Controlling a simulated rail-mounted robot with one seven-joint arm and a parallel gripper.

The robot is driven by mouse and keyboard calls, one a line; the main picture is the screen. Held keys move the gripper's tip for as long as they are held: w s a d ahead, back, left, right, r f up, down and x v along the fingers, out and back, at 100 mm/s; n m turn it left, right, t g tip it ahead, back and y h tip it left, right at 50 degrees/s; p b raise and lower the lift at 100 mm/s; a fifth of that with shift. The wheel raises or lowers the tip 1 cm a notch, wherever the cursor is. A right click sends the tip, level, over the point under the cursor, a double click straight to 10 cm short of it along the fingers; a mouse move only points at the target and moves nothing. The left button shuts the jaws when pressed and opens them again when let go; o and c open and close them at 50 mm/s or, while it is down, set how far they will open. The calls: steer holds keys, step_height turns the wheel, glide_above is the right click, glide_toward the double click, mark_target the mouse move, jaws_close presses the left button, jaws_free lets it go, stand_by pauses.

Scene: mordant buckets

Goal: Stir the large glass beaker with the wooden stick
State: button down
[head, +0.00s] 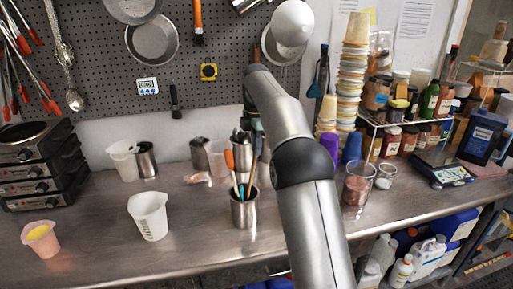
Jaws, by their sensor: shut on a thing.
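The large glass beaker (357,187) stands on the bench right of my arm, with reddish-brown contents. A steel cup (244,212) stands on the bench left of my arm and holds several tools. One is a pale wooden stick (252,172) that rises steeply from the cup. My gripper (254,138) is partly hidden behind my arm, above the steel cup and far left of the beaker. It looks shut on the upper end of the stick. The fingertips are hard to make out.
A small glass (386,176) stands just right of the beaker. A white plastic beaker (149,216) and a pink cup (41,239) with yellow contents are on the left. Tall stacked cups (350,70) and a jar rack (400,125) stand behind. The front of the bench is mostly clear.

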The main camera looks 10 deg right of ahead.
steer(key=shift+r+p, duration=2.55)
steer(key=shift+p, duration=0.35)
steer(key=shift+f, duration=0.15)
